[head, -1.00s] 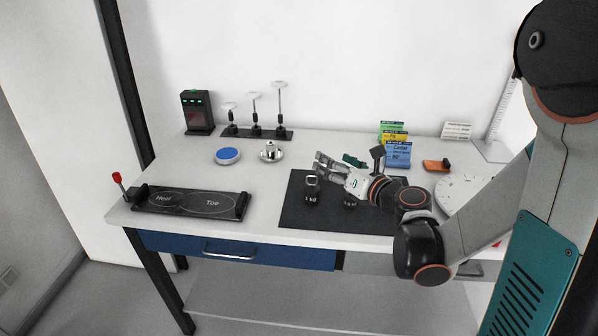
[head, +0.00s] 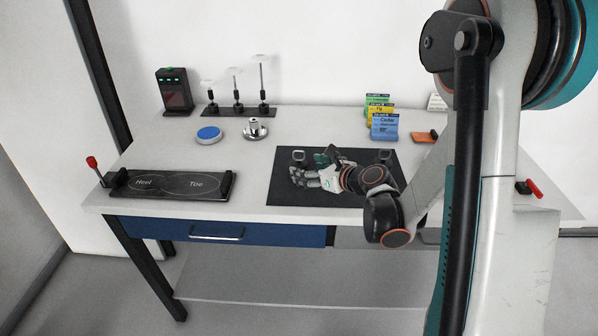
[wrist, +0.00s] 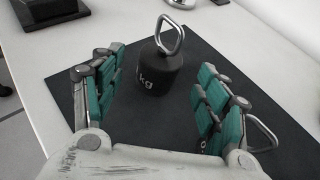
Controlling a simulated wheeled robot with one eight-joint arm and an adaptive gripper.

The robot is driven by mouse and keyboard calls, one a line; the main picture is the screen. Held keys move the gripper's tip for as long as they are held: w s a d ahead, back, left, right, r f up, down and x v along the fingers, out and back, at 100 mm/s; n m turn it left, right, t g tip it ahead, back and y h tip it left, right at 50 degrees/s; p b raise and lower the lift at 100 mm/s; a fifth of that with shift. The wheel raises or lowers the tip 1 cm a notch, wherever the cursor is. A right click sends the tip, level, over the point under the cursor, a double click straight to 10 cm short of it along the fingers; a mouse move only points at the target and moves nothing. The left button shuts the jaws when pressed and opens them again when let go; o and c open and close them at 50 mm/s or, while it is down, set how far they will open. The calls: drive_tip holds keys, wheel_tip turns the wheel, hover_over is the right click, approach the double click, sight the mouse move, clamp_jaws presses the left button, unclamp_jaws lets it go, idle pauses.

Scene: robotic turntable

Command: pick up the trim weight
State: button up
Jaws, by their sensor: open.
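A black weight marked "kg" with a metal loop handle (wrist: 160,75) stands upright on the dark mat (wrist: 60,80) in the wrist view. It lies between and a little beyond the fingertips of my gripper (wrist: 158,75), which is open and empty, with a green-padded finger on each side. I cannot tell which weight is the trim weight.
On the table stand a silver round piece (head: 256,130), a blue disc (head: 208,135), a rack with several stems (head: 238,109), a black Heel/Toe plate (head: 168,186) and coloured boxes (head: 383,124). The table's front edge lies close to the mat.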

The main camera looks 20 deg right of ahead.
sight(304, 167)
drive_tip(key=b+x, duration=0.2)
drive_tip(key=x, duration=0.3)
drive_tip(key=shift+w+a, duration=0.1)
drive_tip(key=shift+r, duration=0.15)
drive_tip(key=shift+c, duration=0.3)
clamp_jaws()
